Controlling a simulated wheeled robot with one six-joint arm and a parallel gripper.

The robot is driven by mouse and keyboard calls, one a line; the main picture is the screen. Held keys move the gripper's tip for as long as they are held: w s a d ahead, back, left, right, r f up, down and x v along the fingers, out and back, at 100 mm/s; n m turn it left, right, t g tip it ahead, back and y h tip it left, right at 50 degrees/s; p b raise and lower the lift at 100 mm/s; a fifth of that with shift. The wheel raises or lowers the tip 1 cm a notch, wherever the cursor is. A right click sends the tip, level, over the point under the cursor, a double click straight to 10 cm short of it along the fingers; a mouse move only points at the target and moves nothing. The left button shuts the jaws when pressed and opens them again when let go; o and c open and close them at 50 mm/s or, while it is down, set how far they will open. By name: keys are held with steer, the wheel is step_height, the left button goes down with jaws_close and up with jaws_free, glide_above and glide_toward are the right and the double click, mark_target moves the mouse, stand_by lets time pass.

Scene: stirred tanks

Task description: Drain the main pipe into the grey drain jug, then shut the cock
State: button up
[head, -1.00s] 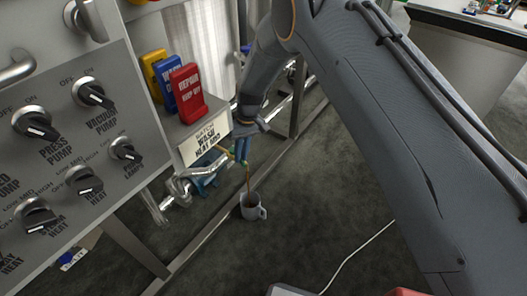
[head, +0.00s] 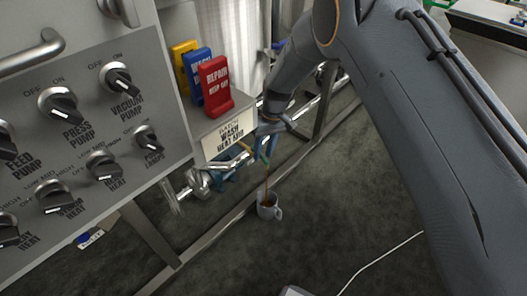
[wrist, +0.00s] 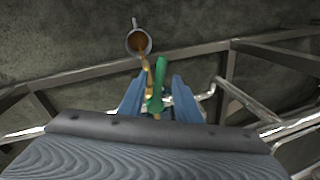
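The grey drain jug (head: 270,213) stands upright on the floor below the pipe, its handle to the right. A thin brown stream (head: 266,185) falls into it, and brown liquid shows inside. The jug also shows in the wrist view (wrist: 138,42). The silver main pipe (head: 203,180) runs along the frame. The cock's green handle (wrist: 157,86) lies between my gripper's blue fingers (wrist: 157,98) in the wrist view, with a gap on each side. In the head view my gripper (head: 265,145) is at the cock, partly hiding it.
The panel with black knobs (head: 58,104) fills the left. Yellow, blue and red tags (head: 214,86) stand above the white label (head: 228,141). A low metal frame rail (head: 215,232) runs beside the jug. A white cable (head: 380,262) lies on otherwise open floor to the right.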

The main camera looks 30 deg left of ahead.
steer(key=shift+d, duration=0.1)
step_height(320, 180, up, 8)
steer(key=w, duration=0.1)
steer(key=shift+w+d+f+p, duration=0.15)
steer(key=shift+d+f+p, duration=0.05)
steer(key=shift+d+p, duration=0.2)
stand_by(0.4)
